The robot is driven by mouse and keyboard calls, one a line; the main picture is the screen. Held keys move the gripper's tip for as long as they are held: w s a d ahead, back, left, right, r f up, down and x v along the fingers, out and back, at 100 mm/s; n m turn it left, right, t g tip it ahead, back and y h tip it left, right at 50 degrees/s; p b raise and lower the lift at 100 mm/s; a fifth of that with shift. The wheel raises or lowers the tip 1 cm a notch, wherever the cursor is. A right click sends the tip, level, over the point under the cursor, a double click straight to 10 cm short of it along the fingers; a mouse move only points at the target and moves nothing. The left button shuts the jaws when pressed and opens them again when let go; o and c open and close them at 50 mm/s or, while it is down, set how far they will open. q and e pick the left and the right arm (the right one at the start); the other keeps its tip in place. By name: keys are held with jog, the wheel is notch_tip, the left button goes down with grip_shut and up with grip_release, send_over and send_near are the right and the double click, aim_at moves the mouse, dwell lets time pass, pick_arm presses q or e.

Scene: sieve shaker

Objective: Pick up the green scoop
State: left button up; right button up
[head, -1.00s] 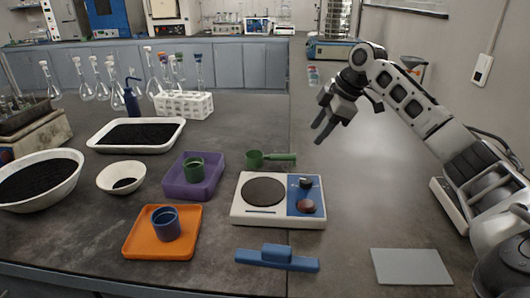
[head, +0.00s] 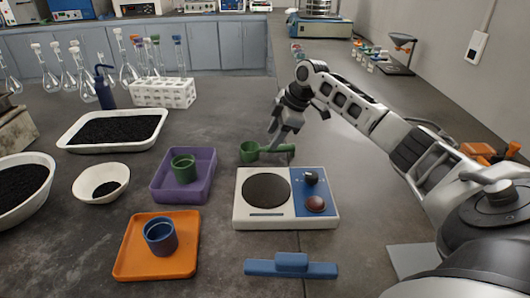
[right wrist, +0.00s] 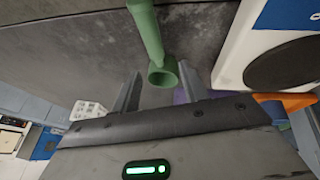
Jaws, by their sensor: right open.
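The green scoop (head: 251,152) lies on the dark bench behind the hot plate, its cup to the left and its handle pointing right. My right gripper (head: 280,138) is open and empty, pointing down at the scoop's handle in the head view. In the right wrist view the scoop (right wrist: 149,35) appears between the two spread fingers (right wrist: 158,92), its handle running up out of the frame and its cup nearer the gripper. I cannot tell whether the fingers touch it. My left gripper is not in view.
The white and blue hot plate (head: 242,214) stands just in front of the scoop. A purple tray (head: 158,194) with a green cup (head: 183,168) is at left, with an orange tray (head: 128,262) nearer. A white tube rack (head: 163,94) stands behind.

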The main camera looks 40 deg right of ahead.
aim_at(265, 148)
jog(key=x, duration=0.5)
jog(key=shift+w+a+f, duration=0.1)
jog(key=shift+w+f, duration=0.15)
grip_shut()
